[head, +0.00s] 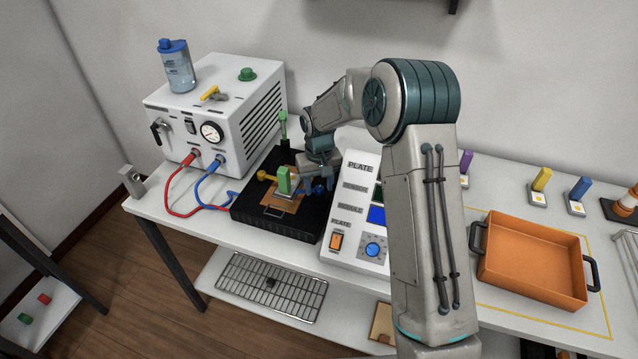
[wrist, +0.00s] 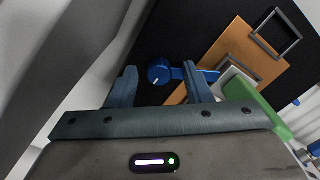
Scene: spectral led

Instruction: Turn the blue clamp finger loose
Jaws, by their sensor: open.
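The blue clamp finger (wrist: 160,72) has a round knob with a white mark and a short bar reaching right over the copper-coloured plate (wrist: 235,50). In the head view the blue clamp finger (head: 322,188) is partly hidden by my gripper (head: 316,178), at the right side of the black fixture (head: 262,222). In the wrist view my gripper (wrist: 160,70) is open, its fingers on either side of the knob with gaps showing. Whether the fingers are level with the knob is unclear. A green piece (head: 284,180) stands on the plate, and a yellow clamp finger (head: 266,175) lies at its left.
A white instrument box (head: 215,115) with red and blue hoses stands left of the fixture. A white control panel (head: 352,215) stands close on its right. A green-topped post (head: 283,128) rises behind. An orange tray (head: 530,262) is far right.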

